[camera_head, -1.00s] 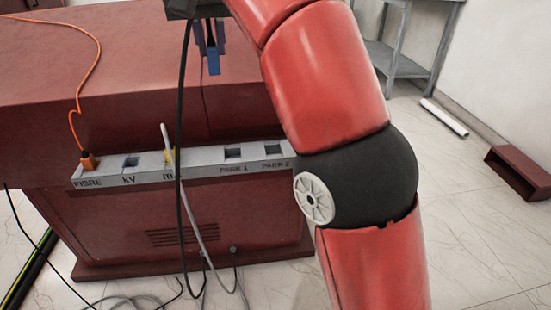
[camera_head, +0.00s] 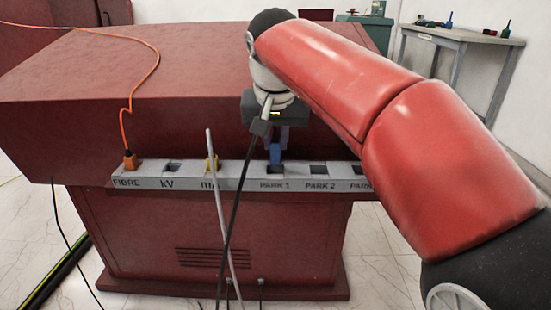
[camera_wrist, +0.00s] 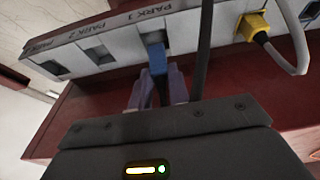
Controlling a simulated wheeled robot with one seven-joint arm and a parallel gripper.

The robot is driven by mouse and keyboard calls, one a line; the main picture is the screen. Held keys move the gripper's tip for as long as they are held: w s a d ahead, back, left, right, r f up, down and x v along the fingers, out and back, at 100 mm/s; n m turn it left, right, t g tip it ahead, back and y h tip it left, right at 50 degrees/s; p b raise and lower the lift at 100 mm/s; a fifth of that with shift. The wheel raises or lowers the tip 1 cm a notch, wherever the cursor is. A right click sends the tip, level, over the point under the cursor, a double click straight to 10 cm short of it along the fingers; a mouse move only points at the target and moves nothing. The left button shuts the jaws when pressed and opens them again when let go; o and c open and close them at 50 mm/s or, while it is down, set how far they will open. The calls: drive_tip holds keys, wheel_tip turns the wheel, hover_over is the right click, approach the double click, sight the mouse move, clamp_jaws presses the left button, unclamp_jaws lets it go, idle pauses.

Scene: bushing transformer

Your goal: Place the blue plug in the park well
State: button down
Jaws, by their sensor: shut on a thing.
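The blue plug (camera_head: 276,154) is held between the fingers of my gripper (camera_head: 278,138), pointing down at the PARK 1 well (camera_head: 274,171) in the grey connector strip. In the wrist view the blue plug (camera_wrist: 157,58) overlaps the PARK 1 opening (camera_wrist: 153,38), its tip at the well's mouth. I cannot tell how deep it sits. My gripper (camera_wrist: 158,88) is shut on the plug, its purple fingers on either side. A black cable (camera_head: 238,185) hangs down from the gripper's side.
The PARK 2 well (camera_head: 318,170) is empty, and another park well (camera_head: 358,170) is partly hidden by my arm. The kV well (camera_head: 172,168) is empty. An orange plug (camera_head: 130,161) fills FIBRE; a yellow plug (camera_head: 211,164) with a grey cable is left of PARK 1.

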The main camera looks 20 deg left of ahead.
sight(275, 151)
drive_tip(key=shift+f+b, duration=0.35)
drive_tip(key=shift+f, duration=1.3)
drive_tip(key=shift+f, duration=0.15)
drive_tip(key=c, duration=1.3)
unclamp_jaws()
